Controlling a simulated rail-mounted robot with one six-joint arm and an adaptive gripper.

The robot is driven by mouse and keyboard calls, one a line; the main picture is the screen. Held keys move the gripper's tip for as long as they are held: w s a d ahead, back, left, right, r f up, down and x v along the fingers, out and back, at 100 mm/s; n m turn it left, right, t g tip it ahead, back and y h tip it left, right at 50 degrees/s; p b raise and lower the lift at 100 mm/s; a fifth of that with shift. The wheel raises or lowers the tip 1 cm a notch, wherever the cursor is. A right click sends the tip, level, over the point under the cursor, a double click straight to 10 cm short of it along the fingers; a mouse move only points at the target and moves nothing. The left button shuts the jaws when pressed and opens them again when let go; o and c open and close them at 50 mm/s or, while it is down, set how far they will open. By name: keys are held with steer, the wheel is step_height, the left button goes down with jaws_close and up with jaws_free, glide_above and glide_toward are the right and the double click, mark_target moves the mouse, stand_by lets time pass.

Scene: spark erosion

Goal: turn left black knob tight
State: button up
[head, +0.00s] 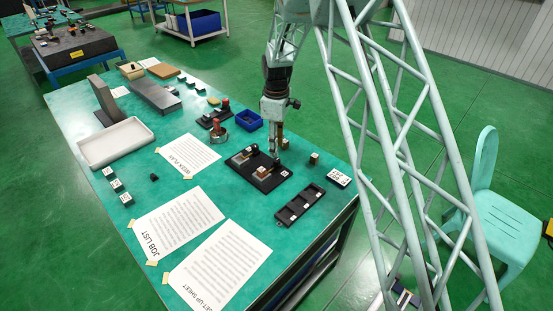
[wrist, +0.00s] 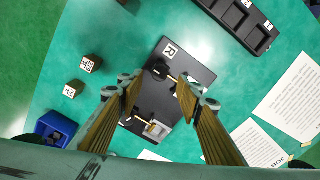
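A black fixture plate (head: 262,181) lies on the green table. It carries two small clamp units, each with a black knob on a thin rod. In the wrist view the plate (wrist: 200,70) bears an "R" label at one end. One knob (wrist: 160,70) is near that label, between my fingertips in the picture. The other knob (wrist: 126,120), taken as the left one, is farther from the label, partly behind a finger, beside a metal block (wrist: 156,128). My gripper (head: 277,154) points down over the plate's right part; its fingers (wrist: 160,84) are apart. Contact cannot be told.
A black compartment tray (head: 300,205) lies right of the plate. A blue bin (head: 249,121) and a red-topped tool (head: 217,130) stand behind. Small labelled cubes (wrist: 88,65) sit nearby. Paper sheets (head: 188,156) cover the table's front and left.

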mark_target(277, 160)
steer(key=shift+f, duration=3.45)
steer(key=shift+c, duration=0.7)
steer(key=c, duration=0.7)
